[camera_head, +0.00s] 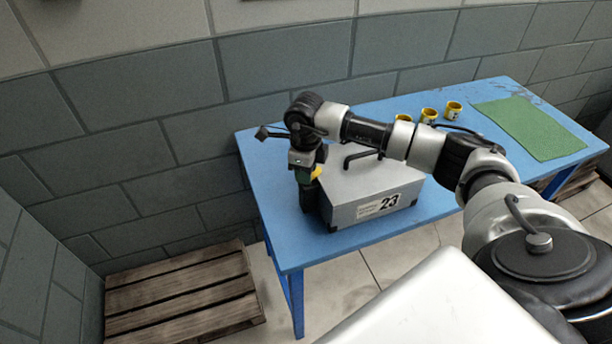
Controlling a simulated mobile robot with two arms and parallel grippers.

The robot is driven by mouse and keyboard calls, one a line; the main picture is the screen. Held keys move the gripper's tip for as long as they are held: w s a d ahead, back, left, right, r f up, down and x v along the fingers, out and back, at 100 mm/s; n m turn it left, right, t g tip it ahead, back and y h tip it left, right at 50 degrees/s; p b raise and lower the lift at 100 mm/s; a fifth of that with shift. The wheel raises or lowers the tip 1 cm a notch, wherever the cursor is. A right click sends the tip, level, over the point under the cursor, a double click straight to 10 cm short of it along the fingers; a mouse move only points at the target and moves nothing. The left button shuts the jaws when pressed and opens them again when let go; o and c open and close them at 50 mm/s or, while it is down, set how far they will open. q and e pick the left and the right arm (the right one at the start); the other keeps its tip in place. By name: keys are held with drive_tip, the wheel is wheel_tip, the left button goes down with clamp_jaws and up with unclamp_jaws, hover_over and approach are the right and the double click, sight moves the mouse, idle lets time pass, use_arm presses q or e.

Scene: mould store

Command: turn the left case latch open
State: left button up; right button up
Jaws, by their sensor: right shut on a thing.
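A grey case (345,218) with a label reading 23 sits on the blue table (272,220), near its left end. A black handle (360,156) stands up from the case's lid. My right arm reaches across above the case from the right. My right gripper (313,200) points down at the case's left end and is shut on the left case latch. The gripper covers the latch, so its angle cannot be made out. A small yellow patch shows beside the gripper. My left gripper is out of view.
Several yellow cups, one of them here (454,108), stand at the back of the table. A green mat (530,128) lies at the right end. A wooden pallet (180,300) lies on the floor at left. The grey block wall runs close behind the table.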

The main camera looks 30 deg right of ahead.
drive_tip(key=n+b, duration=0.3)
drive_tip(key=shift+f+n, duration=0.15)
drive_tip(key=shift+n, duration=0.25)
drive_tip(key=n+b, duration=0.2)
drive_tip(key=n, duration=0.1)
drive_tip(key=shift+n, duration=0.3)
drive_tip(key=n+b, duration=0.2)
drive_tip(key=n, duration=0.1)
drive_tip(key=shift+r+n+b, duration=0.25)
drive_tip(key=shift+n+b, duration=0.55)
drive_tip(key=shift+n, duration=0.5)
drive_tip(key=o, duration=0.9)
drive_tip(key=shift+o, duration=0.2)
wheel_tip(320, 180, up, 11)
drive_tip(key=shift+s+b, duration=0.15)
drive_tip(key=shift+b, duration=0.25)
